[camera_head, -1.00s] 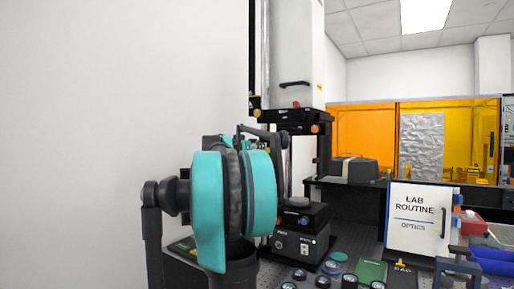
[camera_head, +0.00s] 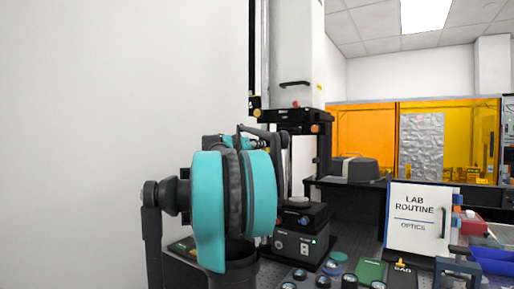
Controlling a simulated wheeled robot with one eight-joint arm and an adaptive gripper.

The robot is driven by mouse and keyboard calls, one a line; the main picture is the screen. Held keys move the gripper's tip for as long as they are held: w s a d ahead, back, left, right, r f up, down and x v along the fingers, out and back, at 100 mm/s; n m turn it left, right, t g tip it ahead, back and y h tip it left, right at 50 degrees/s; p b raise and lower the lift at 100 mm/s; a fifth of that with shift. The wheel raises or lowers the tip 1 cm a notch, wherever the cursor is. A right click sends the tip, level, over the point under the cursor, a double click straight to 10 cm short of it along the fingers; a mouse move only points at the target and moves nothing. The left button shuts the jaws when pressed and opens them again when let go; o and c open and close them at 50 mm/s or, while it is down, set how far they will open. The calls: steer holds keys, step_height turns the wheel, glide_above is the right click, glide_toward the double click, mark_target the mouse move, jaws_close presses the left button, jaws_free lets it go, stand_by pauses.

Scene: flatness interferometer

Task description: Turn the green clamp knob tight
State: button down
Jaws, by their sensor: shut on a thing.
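My teal and black arm fills the lower middle of the head view and covers much of the instrument's left side. Only a dark part of my gripper (camera_head: 262,133) shows above the arm, beside the black column of the instrument. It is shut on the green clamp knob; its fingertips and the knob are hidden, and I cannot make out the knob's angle. The flatness interferometer (camera_head: 297,62) is a tall white housing on a black frame. An orange knob (camera_head: 315,128) is on the frame's right. A round grey piece (camera_head: 298,201) sits on the black stage below.
Several small round parts, a green pad (camera_head: 371,271) and a white "LAB ROUTINE" sign (camera_head: 418,218) are on the bench to the right. Orange screens (camera_head: 362,135) stand behind. A plain wall is left.

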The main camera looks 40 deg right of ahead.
steer(key=n, duration=0.6)
steer(key=shift+n, duration=0.3)
stand_by(0.4)
steer(key=c, duration=1.2)
jaws_free()
steer(key=v, duration=1.2)
